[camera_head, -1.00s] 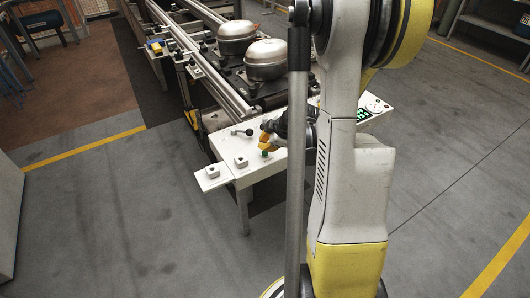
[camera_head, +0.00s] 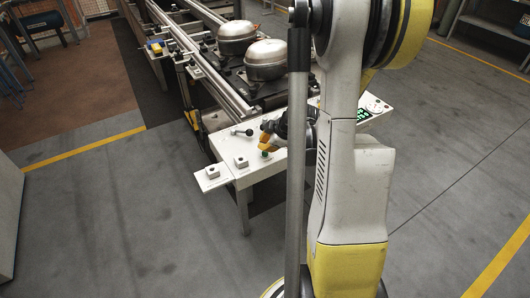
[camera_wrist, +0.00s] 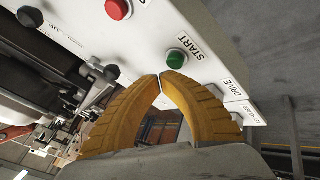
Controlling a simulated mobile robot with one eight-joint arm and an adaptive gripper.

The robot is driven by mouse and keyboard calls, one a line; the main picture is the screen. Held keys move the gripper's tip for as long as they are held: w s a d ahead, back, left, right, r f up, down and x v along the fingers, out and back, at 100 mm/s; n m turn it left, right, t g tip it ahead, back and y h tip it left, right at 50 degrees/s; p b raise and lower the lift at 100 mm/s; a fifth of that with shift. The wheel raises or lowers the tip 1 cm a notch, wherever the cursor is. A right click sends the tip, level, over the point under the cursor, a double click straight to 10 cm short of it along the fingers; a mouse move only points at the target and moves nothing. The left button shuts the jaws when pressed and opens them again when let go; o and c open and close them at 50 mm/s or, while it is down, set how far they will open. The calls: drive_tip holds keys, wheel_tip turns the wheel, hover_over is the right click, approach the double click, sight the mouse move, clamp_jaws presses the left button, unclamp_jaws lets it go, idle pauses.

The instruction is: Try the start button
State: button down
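The green start button (camera_wrist: 176,59) sits on the white control panel (camera_wrist: 215,55), beside the printed word START, in the wrist view. My gripper (camera_wrist: 160,77) has its two yellow fingers with their tips together, just below the green button in that picture. Nothing shows between the tips. Whether a tip touches the button cannot be told. In the head view my gripper (camera_head: 263,142) is over the white panel (camera_head: 222,178), with the green button (camera_head: 265,154) just below its fingers.
A red button (camera_wrist: 118,8) and a black knob (camera_wrist: 30,16) are on the same panel. A label reading DRIVE (camera_wrist: 235,88) is near the right finger. Two compressors (camera_head: 264,60) stand on the conveyor (camera_head: 205,75) behind the panel.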

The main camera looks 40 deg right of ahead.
drive_tip(key=shift+f+b, duration=0.35)
drive_tip(key=shift+f, duration=0.05)
drive_tip(key=shift+f+b, duration=0.55)
idle(0.6)
drive_tip(key=shift+r, duration=0.1)
drive_tip(key=shift+r+p, duration=0.75)
drive_tip(key=shift+r, duration=0.15)
drive_tip(key=shift+r, duration=0.1)
drive_tip(key=shift+r+p, duration=1.8)
drive_tip(key=shift+r, duration=0.6)
